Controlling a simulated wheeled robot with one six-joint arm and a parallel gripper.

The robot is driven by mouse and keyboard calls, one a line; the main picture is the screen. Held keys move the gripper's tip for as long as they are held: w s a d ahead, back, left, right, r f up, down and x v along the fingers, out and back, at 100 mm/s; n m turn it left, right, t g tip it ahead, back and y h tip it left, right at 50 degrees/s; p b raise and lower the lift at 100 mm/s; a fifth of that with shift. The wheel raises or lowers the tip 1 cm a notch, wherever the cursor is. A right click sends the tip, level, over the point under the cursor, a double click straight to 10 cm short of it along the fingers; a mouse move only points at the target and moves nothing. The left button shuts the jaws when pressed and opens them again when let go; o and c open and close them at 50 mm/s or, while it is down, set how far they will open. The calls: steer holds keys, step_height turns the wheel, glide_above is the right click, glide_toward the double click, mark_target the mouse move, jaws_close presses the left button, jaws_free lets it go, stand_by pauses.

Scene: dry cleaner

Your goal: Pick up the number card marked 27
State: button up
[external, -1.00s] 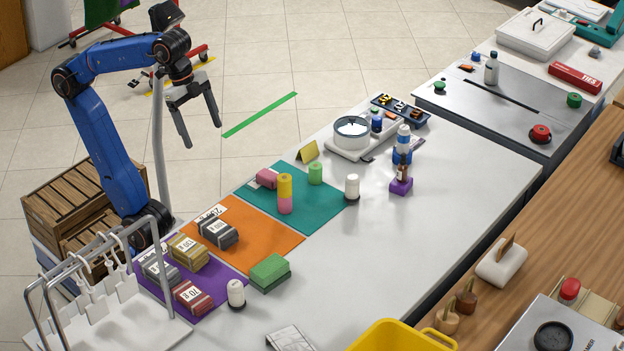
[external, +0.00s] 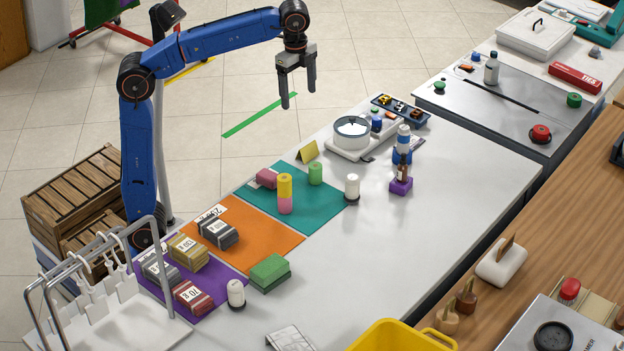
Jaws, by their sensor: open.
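No card that I can read as 27 shows in the external view. A folded yellow card (external: 307,152) stands at the table's back edge, and I can make out no number on it. A dark tray (external: 425,122) at the back right holds small orange and white pieces with marks too small to read. My gripper (external: 299,98) is open and empty, pointing down in the air. In the picture it is above and left of the round white-rimmed dish, with the yellow card below it.
A white device with a round dish (external: 352,130) and a stacked bottle (external: 403,145) stand near the tray. Teal (external: 327,213), orange (external: 270,240) and purple (external: 235,283) mats hold blocks and rolls. A rack (external: 100,318) stands front left. The table's right part is clear.

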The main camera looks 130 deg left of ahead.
glide_above(308, 145)
steer(key=f, duration=1.8)
steer(key=shift+s+a+f, duration=0.15)
steer(key=shift+s+a, duration=0.05)
steer(key=shift+w+d+f, duration=0.1)
steer(key=shift+d+f, duration=0.05)
steer(key=shift+f, duration=2.5)
steer(key=c, duration=1.1)
